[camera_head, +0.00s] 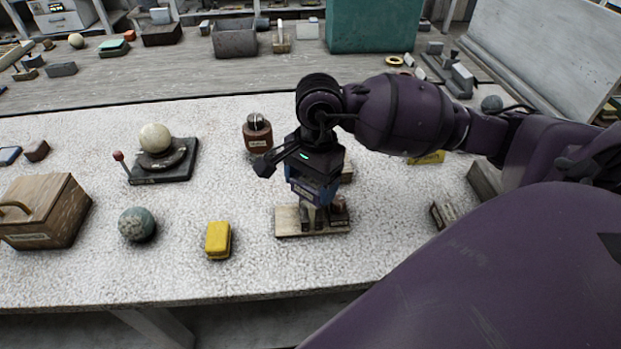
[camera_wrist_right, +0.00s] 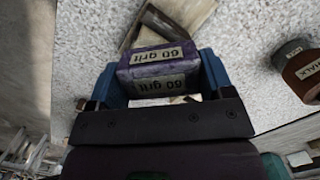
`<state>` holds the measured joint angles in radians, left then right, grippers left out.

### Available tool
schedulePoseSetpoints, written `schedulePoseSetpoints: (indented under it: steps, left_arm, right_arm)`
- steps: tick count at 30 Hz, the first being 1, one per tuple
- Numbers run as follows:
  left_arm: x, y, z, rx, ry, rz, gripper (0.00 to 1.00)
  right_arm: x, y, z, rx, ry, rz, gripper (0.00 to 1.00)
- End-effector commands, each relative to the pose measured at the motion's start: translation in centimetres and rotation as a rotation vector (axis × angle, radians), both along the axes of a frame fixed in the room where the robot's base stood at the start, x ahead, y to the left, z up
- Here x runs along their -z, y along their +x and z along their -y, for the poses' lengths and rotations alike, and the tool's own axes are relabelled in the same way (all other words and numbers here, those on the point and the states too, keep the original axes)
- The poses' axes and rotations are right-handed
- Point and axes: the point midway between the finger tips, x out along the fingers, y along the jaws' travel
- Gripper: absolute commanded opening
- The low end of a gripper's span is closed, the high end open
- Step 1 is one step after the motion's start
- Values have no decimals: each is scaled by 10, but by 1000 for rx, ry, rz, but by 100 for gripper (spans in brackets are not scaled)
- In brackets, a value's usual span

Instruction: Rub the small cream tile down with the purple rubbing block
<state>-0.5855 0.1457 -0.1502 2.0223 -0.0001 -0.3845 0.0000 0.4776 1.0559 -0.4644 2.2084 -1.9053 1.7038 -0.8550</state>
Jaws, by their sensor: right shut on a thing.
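My right gripper (camera_head: 314,198) is shut on the purple rubbing block (camera_wrist_right: 158,66), marked "60 grit", which sits between its blue fingers in the right wrist view. In the head view the gripper points down over a flat cream-topped piece with a brown front edge (camera_head: 287,222), which I take to bear or be the cream tile. The gripper hides much of it, and I cannot tell whether the block touches it. A dark brown bar stands at its right end. My left gripper is not in view.
A yellow block (camera_head: 217,240) lies left of the cream-topped piece. A grey-green sphere (camera_head: 137,224), a wooden box (camera_head: 44,212) and a cream sphere on a dark stand (camera_head: 155,138) are further left. A brown chalk pot (camera_head: 257,135) stands behind. The front table strip is clear.

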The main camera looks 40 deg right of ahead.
Motion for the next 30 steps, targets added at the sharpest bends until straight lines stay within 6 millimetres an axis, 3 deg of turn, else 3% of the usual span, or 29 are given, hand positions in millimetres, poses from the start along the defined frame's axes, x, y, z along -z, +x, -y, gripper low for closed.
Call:
schedulePoseSetpoints:
  steps: [18, 30]
  left_arm:
    - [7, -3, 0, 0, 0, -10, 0]
    - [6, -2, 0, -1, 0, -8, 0]
  right_arm:
    - [7, 0, 0, 0, 0, 1, 48]
    - [6, -12, 3, 0, -1, 0, 48]
